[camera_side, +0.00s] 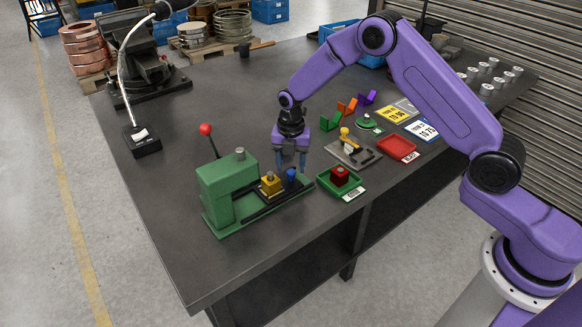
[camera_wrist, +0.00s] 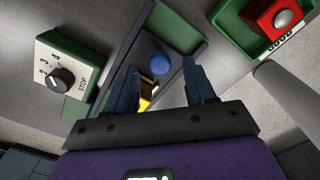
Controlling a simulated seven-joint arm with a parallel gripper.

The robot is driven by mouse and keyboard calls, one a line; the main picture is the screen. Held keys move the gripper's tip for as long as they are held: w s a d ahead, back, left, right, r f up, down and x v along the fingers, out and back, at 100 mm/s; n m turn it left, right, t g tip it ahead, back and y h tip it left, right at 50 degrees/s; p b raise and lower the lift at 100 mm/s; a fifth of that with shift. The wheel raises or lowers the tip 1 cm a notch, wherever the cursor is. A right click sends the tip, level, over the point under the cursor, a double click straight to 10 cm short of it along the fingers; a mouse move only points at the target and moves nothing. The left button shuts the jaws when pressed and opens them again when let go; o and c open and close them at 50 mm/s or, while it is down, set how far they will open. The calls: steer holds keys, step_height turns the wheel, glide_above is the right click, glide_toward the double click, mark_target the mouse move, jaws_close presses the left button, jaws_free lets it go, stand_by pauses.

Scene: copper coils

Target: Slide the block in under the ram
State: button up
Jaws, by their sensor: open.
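The green press (camera_side: 225,185) stands at the left front of the table, with a red-ball lever and a grey cylinder on top. A dark slide runs out from its right side. In the wrist view the yellow block (camera_wrist: 148,94) is mostly hidden. The ram's lower end is hidden.
A red block (camera_side: 340,175) sits in a green tray (camera_side: 354,192) right of the slide. A green dial box (camera_wrist: 65,75) stands near the slide. A fixture plate (camera_side: 352,153) and red tray (camera_side: 397,149) lie further right. The table's left front is clear.

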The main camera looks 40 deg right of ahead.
steer(key=shift+f, duration=0.9)
jaws_close()
steer(key=a, duration=0.4)
jaws_free()
steer(key=shift+r, duration=0.1)
